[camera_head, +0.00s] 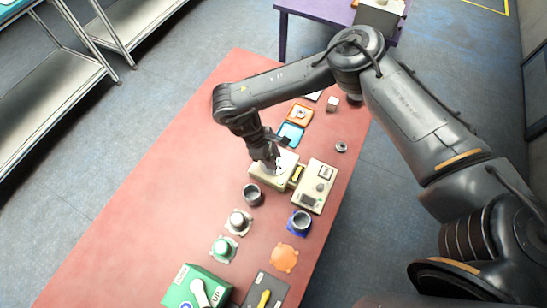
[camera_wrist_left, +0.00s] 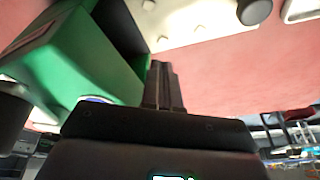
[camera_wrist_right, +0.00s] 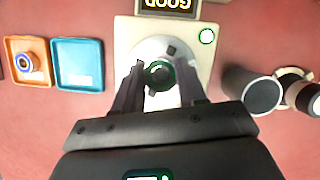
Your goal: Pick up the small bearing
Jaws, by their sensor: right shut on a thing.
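The small bearing (camera_wrist_right: 160,73), a dark ring with a green-tinted centre, is on the round white plate of a cream device (camera_wrist_right: 205,65) in the right wrist view. My right gripper (camera_wrist_right: 160,70) reaches down over the plate, its fingers shut on the bearing from both sides. In the head view my right gripper (camera_head: 272,163) is over the cream device (camera_head: 259,180) and hides the bearing. A screen reading "GOOD" (camera_wrist_right: 168,5) is at the device's far edge. My left gripper (camera_wrist_left: 165,85) shows only in its wrist view, fingers together and empty, beside a green box (camera_wrist_left: 90,65).
A grey cup (camera_head: 253,195) and a second cream device (camera_head: 315,187) are near the right gripper. The red table's (camera_head: 170,150) left side is clear.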

